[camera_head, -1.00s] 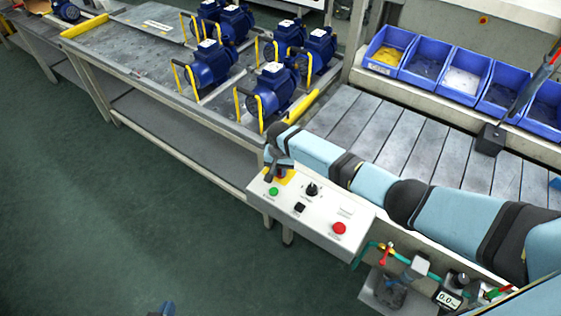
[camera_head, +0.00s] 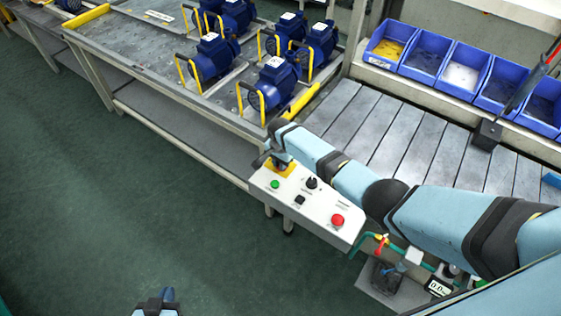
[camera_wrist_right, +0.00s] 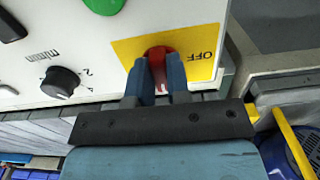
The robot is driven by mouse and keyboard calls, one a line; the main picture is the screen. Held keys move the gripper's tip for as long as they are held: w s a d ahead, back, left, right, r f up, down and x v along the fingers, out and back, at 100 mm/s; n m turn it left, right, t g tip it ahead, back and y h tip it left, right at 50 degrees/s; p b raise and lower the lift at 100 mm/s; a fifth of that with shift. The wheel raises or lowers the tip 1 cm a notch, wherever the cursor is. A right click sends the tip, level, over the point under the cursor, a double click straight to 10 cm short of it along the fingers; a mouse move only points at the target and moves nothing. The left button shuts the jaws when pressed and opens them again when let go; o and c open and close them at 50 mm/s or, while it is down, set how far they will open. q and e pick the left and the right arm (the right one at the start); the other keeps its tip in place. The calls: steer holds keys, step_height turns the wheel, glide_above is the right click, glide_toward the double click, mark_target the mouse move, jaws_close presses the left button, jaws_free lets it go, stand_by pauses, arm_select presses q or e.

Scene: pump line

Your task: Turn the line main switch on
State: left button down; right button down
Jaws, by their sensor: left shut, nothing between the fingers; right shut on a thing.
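The main switch is a red rotary knob (camera_wrist_right: 158,54) on a yellow plate (camera_wrist_right: 196,42) marked OFF, at one end of the white control box (camera_head: 318,213). My right gripper (camera_wrist_right: 158,76) is shut on the knob, a blue finger on each side. In the head view the right gripper (camera_head: 279,164) covers the knob, and part of the yellow plate shows around it. In the wrist view the OFF word is right of the knob; no ON mark can be made out. My left gripper (camera_head: 164,296) is shut and empty, low over the floor at the bottom edge.
The box also has a green button (camera_head: 275,184), a black selector (camera_head: 311,183) and a red button (camera_head: 337,220). Blue pumps (camera_head: 272,82) stand on the bench behind. Blue bins (camera_head: 463,66) line the back right. The green floor at left is clear.

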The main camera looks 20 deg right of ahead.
steer(key=shift+w+d+r, duration=0.1)
steer(key=c, duration=1.1)
jaws_free()
step_height(320, 180, up, 14)
steer(key=shift+f, duration=0.1)
